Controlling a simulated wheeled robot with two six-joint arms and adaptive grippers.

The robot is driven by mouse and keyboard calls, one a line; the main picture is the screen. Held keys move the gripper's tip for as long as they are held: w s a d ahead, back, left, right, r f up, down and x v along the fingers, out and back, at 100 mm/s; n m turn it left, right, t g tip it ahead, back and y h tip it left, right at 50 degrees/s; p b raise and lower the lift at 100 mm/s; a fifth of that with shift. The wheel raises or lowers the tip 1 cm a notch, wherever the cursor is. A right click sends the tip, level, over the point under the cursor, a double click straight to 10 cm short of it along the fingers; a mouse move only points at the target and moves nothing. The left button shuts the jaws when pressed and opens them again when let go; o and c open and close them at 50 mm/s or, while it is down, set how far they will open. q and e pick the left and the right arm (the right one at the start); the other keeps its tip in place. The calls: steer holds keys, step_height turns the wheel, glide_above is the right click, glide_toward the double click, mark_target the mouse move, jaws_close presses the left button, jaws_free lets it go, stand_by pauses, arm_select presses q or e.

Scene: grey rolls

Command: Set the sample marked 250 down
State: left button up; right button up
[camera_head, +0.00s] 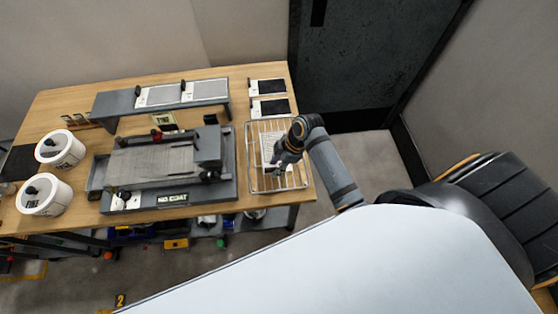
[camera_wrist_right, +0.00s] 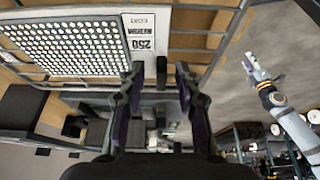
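The sample marked 250 (camera_wrist_right: 70,48) is a pale sheet covered with small round dots, with a printed label reading 250 (camera_wrist_right: 141,45) at one end. It appears to lie flat on the wire rack (camera_head: 253,178), and the head view shows it (camera_head: 267,146) partly behind my right gripper (camera_head: 283,163). In the right wrist view, my right gripper (camera_wrist_right: 158,78) has its fingers apart. A small dark knob (camera_wrist_right: 161,70) at the sample's label end shows in the gap, with space on both sides. Another arm, apparently my left, shows its gripper (camera_wrist_right: 258,70) at the right; its finger state is unclear.
A grey coating machine (camera_head: 160,165) with a NO COAT sign stands left of the rack. Dark cards (camera_head: 270,107) lie behind the rack. A grey raised shelf (camera_head: 120,103) holds pale sheets. Two white tubs (camera_head: 60,149) stand at the left of the wooden table (camera_head: 75,195).

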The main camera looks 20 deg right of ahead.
steer(key=b+v, duration=0.1)
steer(key=v, duration=1.1)
steer(key=shift+b, duration=0.4)
steer(key=shift+d, duration=0.1)
